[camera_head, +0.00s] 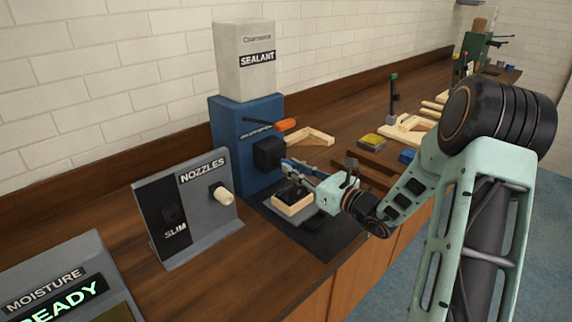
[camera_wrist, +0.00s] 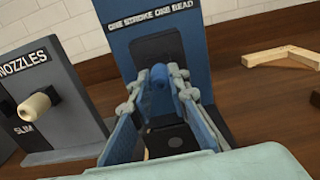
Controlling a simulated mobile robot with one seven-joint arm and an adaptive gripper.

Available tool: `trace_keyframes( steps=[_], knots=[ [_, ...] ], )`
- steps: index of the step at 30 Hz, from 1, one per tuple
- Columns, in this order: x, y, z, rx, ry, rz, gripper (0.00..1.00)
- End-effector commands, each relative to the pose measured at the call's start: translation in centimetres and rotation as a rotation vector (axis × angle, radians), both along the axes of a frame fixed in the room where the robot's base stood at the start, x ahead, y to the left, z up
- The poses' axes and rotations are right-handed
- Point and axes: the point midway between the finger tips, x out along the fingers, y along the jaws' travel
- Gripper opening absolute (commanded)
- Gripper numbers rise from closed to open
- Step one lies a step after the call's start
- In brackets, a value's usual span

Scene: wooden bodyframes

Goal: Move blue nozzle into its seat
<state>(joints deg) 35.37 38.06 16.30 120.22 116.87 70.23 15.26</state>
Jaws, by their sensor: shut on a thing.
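The blue nozzle (camera_wrist: 158,75) is between my fingertips in the wrist view, pointing toward the sealant machine. My gripper (camera_wrist: 159,80) is shut on it; in the head view my gripper (camera_head: 286,164) reaches the front of the machine. The blue sealant machine (camera_head: 232,125) has a black block (camera_head: 268,152) on its front, which also shows in the wrist view (camera_wrist: 152,46) right behind the nozzle. Whether the nozzle touches or enters the block cannot be told. In the head view the nozzle is not clearly distinguishable at my fingertips.
The grey nozzles rack (camera_head: 205,235) stands left of the machine with a cream nozzle (camera_head: 222,194) on it. A small wooden frame (camera_head: 292,207) lies below my gripper on a plate. A moisture display (camera_head: 60,285) is at front left. Wooden pieces (camera_head: 307,137) lie behind.

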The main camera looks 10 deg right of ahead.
Motion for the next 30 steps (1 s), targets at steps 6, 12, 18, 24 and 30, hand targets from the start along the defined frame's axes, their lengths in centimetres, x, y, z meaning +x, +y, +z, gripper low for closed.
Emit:
trace_keyframes(
  steps=[6, 12, 18, 24, 30],
  knots=[
    [-0.2, -0.2, 0.0, 0.001, -0.001, -0.001, 0.0],
    [-0.6, -0.5, 0.0, 0.001, -0.001, -0.002, 0.0],
    [-1.4, -1.1, 0.0, -0.001, 0.001, -0.001, 0.0],
    [-2.1, -1.6, 0.1, 0.0, -0.001, -0.002, 0.0],
    [-2.1, -1.6, 0.0, 0.0, -0.001, -0.001, 0.0]
  ],
)
